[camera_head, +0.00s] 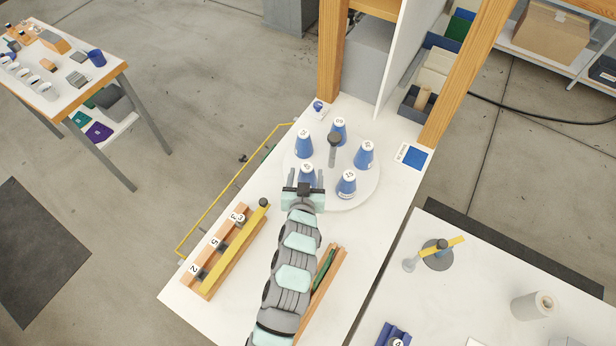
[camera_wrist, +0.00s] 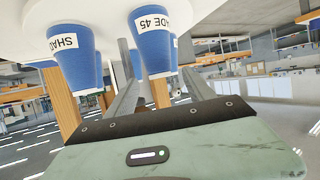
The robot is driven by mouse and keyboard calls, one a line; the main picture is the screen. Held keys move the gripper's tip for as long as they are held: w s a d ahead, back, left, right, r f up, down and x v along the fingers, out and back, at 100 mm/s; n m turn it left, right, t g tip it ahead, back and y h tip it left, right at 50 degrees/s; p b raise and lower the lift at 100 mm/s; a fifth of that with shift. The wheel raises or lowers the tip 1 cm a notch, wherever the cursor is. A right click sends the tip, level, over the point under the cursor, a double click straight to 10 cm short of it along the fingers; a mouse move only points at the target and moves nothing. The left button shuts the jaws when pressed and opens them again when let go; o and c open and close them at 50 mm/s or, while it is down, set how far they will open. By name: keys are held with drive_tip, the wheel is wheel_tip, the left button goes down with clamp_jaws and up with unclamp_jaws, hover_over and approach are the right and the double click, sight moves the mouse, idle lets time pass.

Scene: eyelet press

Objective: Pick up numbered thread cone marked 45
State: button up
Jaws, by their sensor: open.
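The blue thread cone marked 45 (camera_wrist: 153,52) shows upside down in the wrist view, its white label reading SHADE 45. It stands between the two fingers of my gripper (camera_wrist: 158,85), which are open with the cone ahead of the palm. In the head view my gripper (camera_head: 305,178) is at the near edge of a round white turntable (camera_head: 369,190), its fingers either side of a blue cone (camera_head: 307,170). My gripper partly hides that cone's lower part. I cannot tell whether either finger touches it.
Other blue cones (camera_head: 304,141), (camera_head: 338,128), (camera_head: 364,152), (camera_head: 346,186) stand around a dark-topped centre post (camera_head: 333,150). A wooden rack (camera_head: 213,285) lies left of my arm, and a wooden tray (camera_head: 336,268) right of it. A wooden upright (camera_head: 330,50) rises behind.

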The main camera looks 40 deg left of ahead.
drive_tip(key=x, duration=0.7)
drive_tip(key=shift+w+a+f+b, duration=0.1)
drive_tip(key=shift+w+f+b, duration=0.05)
drive_tip(key=shift+b, duration=0.25)
clamp_jaws()
idle(0.3)
